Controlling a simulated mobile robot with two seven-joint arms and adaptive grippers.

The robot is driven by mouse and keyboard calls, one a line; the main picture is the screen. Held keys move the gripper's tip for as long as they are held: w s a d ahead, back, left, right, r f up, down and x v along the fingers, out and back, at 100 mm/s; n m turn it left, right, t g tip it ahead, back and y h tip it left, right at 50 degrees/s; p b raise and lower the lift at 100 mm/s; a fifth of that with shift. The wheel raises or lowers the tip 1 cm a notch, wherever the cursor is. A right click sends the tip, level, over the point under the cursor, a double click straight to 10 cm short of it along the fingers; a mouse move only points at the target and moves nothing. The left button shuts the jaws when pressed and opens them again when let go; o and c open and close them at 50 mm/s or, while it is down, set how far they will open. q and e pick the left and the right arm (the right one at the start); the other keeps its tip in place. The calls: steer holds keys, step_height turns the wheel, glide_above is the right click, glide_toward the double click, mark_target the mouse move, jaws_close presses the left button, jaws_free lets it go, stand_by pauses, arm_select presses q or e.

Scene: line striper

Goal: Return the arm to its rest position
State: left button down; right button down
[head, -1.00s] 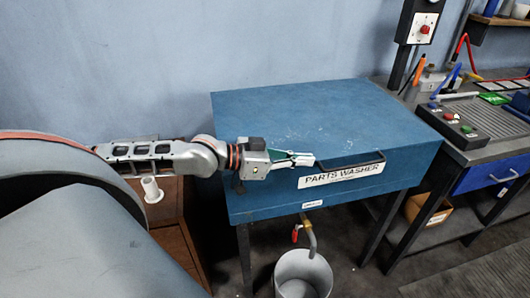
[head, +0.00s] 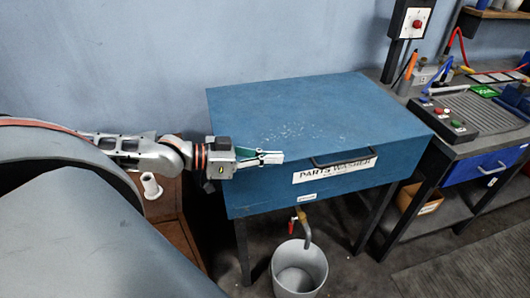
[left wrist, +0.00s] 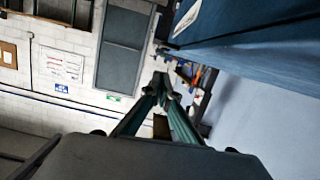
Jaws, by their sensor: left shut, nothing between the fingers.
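My left arm reaches in from the left in the head view. My left gripper (head: 281,157) is shut and empty, in front of the left part of the blue parts washer (head: 290,115). The washer's lid is down, and its dark handle (head: 345,158) is to the right of my fingertips, apart from them. In the left wrist view the green fingers (left wrist: 160,82) come together at their tips, with the blue washer (left wrist: 250,45) at upper right. My right gripper is in neither view.
A grey bucket (head: 299,268) stands under the washer's drain tap (head: 303,222). A workbench with a button box (head: 447,120) and a blue drawer (head: 484,166) is on the right. A brown wooden cabinet (head: 172,222) with a white spool (head: 151,186) stands at left.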

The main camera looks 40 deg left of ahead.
arm_select(q)
steer(key=shift+p+v, duration=0.85)
steer(key=shift+v, duration=0.2)
steer(key=s+f+m+g+y, duration=0.1)
steer(key=s+f+y, duration=0.45)
steer(key=f, duration=0.65)
steer(key=s+a+f+g+y, duration=0.3)
steer(key=s+g+y, duration=0.1)
steer(key=s+y, duration=0.45)
steer(key=w+d+f+n+t+h, duration=0.2)
steer(key=d+f+h, duration=0.4)
steer(key=d+f, duration=0.9)
steer(key=shift+f+n+t+h, duration=0.2)
steer(key=shift+n+t+h, duration=0.1)
steer(key=shift+n+t, duration=0.55)
